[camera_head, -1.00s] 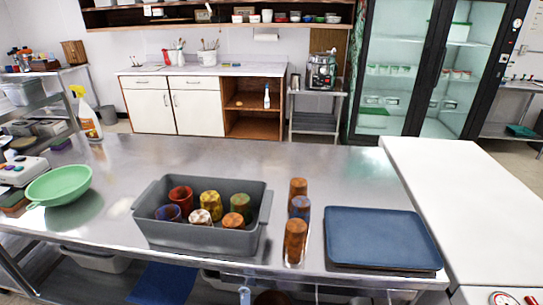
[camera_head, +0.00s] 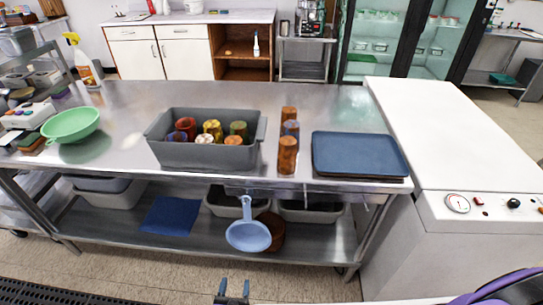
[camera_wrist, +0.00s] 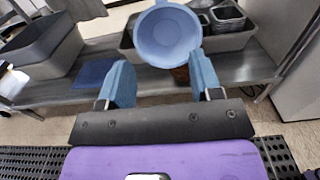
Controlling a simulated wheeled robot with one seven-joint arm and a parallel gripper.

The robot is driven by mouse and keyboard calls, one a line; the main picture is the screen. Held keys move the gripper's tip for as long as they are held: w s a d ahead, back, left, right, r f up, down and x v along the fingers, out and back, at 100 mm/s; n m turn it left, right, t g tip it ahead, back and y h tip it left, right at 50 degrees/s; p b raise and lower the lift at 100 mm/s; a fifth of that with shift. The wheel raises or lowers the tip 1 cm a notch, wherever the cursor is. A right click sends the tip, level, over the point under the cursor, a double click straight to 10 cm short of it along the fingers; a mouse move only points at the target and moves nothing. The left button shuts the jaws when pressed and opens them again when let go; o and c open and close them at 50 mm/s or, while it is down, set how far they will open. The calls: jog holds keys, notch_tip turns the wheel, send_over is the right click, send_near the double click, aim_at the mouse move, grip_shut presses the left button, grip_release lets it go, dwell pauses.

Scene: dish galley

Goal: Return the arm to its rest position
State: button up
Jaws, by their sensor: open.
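My gripper (camera_head: 232,290) shows at the bottom edge of the head view, in front of the steel table and apart from it. In the wrist view my gripper (camera_wrist: 162,84) has its two blue fingers spread wide with nothing between them. Beyond the fingers, a light blue pan (camera_wrist: 166,36) shows at the table's lower shelf. The same blue pan (camera_head: 248,235) is near the lower shelf's front edge in the head view. Most of my arm is out of sight.
The steel table (camera_head: 330,98) holds a grey bin (camera_head: 205,155) of cups, a row of brown and blue cups (camera_head: 288,155), blue trays (camera_head: 360,153) and a green colander (camera_head: 70,124). A white-topped machine (camera_head: 440,130) stands at right.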

jog(key=w+d+r+m+g+h, duration=0.2)
jog(key=w+r+m+g+h, duration=0.3)
jog(key=r, duration=0.5)
jog(key=w+d+r+m+g+h, duration=0.25)
jog(key=w+r+m, duration=0.25)
jog(key=r+m, duration=0.3)
jog(key=w+d+r+m+g, duration=0.2)
jog(key=d+r+m+g, duration=0.2)
jog(key=d+r, duration=0.45)
jog(key=w+d+r+m+g, duration=0.3)
jog(key=d+r+m+g, duration=0.15)
jog(key=r, duration=0.75)
jog(key=s+d+r+m+g+y, duration=0.1)
jog(key=s+d+r+m+y, duration=0.2)
jog(key=d+r, duration=0.45)
jog(key=s+d+r+m+y, duration=0.2)
jog(key=d+r+m, duration=0.2)
jog(key=d+r, duration=0.3)
jog(key=s+d+r+m+t+y, duration=0.2)
jog(key=s+d+r+m, duration=0.1)
jog(key=s, duration=0.4)
jog(key=s+d+r+m+t+y, duration=0.2)
jog(key=s+d+r+m, duration=0.1)
jog(key=s+d, duration=0.3)
jog(key=shift+v, duration=0.95)
jog(key=shift+s+m, duration=0.1)
jog(key=shift+m, duration=0.15)
